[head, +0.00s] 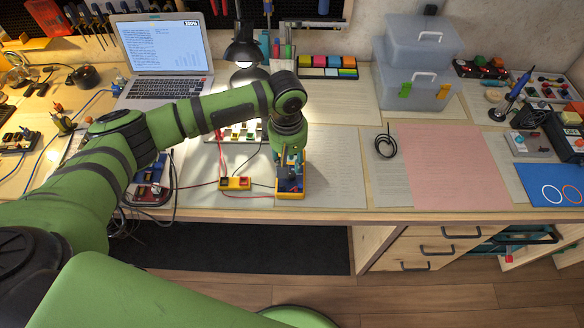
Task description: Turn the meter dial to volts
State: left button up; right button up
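The meter (290,194) appears as a yellow-cased device with a dark blue face, near the front edge of the workbench. My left arm reaches across from the left and bends down over it. My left gripper (290,168) points down at the meter's face and hides much of it. The dial and its setting are too small and covered to read. I cannot tell whether the fingers touch the dial or how far apart they are. My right gripper is not in view.
A small yellow block (235,184) with red and dark wires sits just left of the meter. A laptop (165,58), a desk lamp (245,50) and clear storage boxes (415,75) stand behind. A pink sheet (455,165) and a wire coil (385,146) lie to the right.

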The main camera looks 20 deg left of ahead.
aim_at(291, 176)
pick_arm(q)
jog(key=shift+d+f, duration=0.1)
jog(key=shift+f, duration=2.3)
jog(key=shift+c, duration=0.4)
grip_shut()
